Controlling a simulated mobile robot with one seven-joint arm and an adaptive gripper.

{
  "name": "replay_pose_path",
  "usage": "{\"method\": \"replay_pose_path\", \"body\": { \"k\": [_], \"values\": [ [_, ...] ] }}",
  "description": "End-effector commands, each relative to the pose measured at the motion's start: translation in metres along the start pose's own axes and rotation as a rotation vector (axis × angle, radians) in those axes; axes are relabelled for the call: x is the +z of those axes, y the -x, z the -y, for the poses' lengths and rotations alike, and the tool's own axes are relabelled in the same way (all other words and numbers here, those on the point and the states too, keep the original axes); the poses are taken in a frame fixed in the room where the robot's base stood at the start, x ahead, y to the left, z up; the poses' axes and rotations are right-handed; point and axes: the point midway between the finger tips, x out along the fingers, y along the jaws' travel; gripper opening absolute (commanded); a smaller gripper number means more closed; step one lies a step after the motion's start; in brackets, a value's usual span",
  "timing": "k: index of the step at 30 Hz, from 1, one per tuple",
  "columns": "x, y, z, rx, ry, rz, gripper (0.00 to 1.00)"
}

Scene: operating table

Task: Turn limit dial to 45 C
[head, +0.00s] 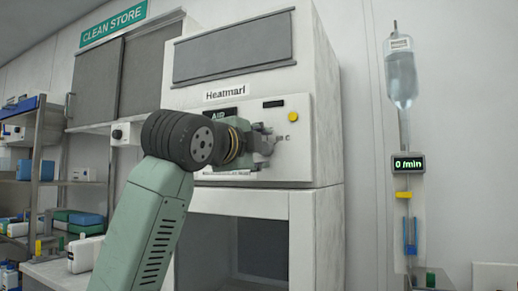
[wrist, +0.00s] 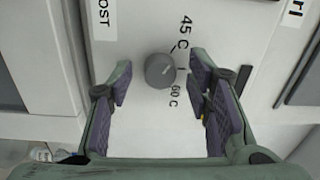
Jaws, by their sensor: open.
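The limit dial (wrist: 160,70) is a round grey knob on a white panel in the wrist view, with a short light mark on its face. The "45 C" label (wrist: 181,33) is beside it at the upper right and the "60 C" label (wrist: 173,97) at the lower right; tick lines sit by its edge. I cannot tell exactly which tick the mark meets. My gripper (wrist: 160,64) is open, one finger on each side of the dial, with gaps visible. In the head view my gripper (head: 264,143) is in front of the "Heatmarl" cabinet (head: 318,110) and hides the dial.
A yellow button (head: 293,116) and a dark display are on the panel above my gripper. A shelf (head: 40,180) with boxes stands at the left. A drip bag (head: 401,78) and its "0/min" unit (head: 408,163) hang at the right.

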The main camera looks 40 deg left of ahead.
Motion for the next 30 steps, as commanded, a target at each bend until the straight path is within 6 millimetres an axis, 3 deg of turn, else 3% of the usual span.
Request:
{"method": "replay_pose_path", "body": {
  "k": [8,21,30],
  "values": [
    [0.001,0.017,0.001,-0.002,-0.001,0.002,0.45],
    [0.001,0.103,0.000,-0.002,0.000,0.003,0.45],
    [0.000,0.121,0.000,0.000,0.000,0.000,0.45]
  ]
}}
